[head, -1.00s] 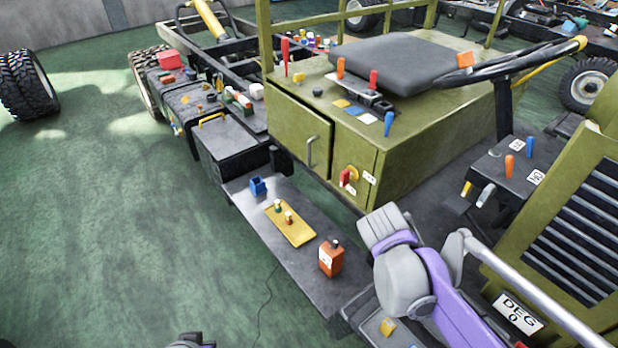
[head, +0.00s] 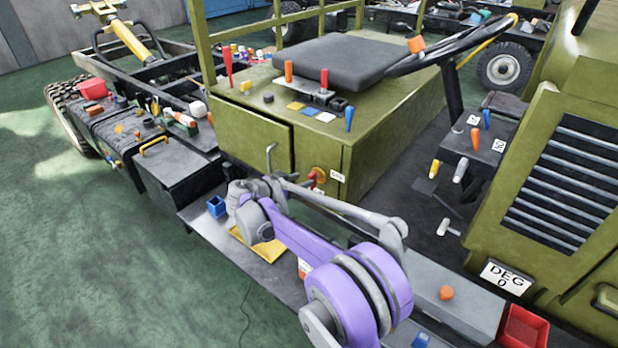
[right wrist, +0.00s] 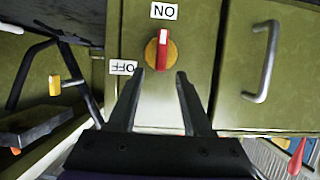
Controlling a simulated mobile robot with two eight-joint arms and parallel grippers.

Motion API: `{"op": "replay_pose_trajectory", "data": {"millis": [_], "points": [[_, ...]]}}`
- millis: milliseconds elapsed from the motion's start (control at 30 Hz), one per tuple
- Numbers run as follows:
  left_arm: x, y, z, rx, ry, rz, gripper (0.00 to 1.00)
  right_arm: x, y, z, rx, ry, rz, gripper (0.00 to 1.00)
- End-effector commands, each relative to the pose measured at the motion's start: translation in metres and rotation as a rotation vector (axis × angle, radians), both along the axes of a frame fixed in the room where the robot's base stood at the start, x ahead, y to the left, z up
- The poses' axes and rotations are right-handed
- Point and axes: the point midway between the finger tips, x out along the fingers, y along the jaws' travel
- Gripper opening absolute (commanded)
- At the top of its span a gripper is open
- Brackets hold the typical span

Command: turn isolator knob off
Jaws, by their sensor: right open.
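The isolator knob has a red handle (right wrist: 162,48) on a yellow round base (right wrist: 151,53) on the olive panel. In the right wrist view its handle points up, its white-marked end towards the ON label (right wrist: 164,11); the OFF label (right wrist: 122,67) is at lower left. Labels look inverted there. In the head view the knob (head: 319,176) is partly hidden by my right arm. My right gripper (right wrist: 160,73) is open and empty, its fingertips just short of the knob in the picture, one on each side of its line. My left gripper is out of view.
A metal door handle (right wrist: 262,62) stands out beside the knob. Below the cabinet, a dark shelf carries a blue open box (head: 217,207) and a yellow plate (head: 270,250), partly covered by my arm. A red tray (head: 524,327) is at lower right.

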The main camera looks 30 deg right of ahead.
Motion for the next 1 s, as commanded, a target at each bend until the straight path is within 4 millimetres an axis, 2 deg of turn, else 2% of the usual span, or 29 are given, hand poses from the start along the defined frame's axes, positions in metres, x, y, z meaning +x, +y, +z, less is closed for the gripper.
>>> {"op": "replay_pose_trajectory", "data": {"millis": [100,300,467,733,767,1000], "points": [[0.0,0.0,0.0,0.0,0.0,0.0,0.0,0.008,-0.022,-0.01,0.0,0.0,-0.003,0.5],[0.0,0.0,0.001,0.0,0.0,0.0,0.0,0.018,-0.045,-0.021,0.001,0.0,0.0,0.5],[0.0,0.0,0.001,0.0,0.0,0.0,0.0,0.022,-0.054,-0.024,0.002,0.001,0.0,0.5],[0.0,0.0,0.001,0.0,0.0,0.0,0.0,0.022,-0.055,-0.025,0.002,0.001,0.001,0.5],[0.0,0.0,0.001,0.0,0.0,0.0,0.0,0.022,-0.055,-0.025,0.002,0.001,0.001,0.46],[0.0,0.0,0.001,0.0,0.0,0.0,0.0,0.022,-0.054,-0.025,0.002,0.001,0.001,0.03]]}}
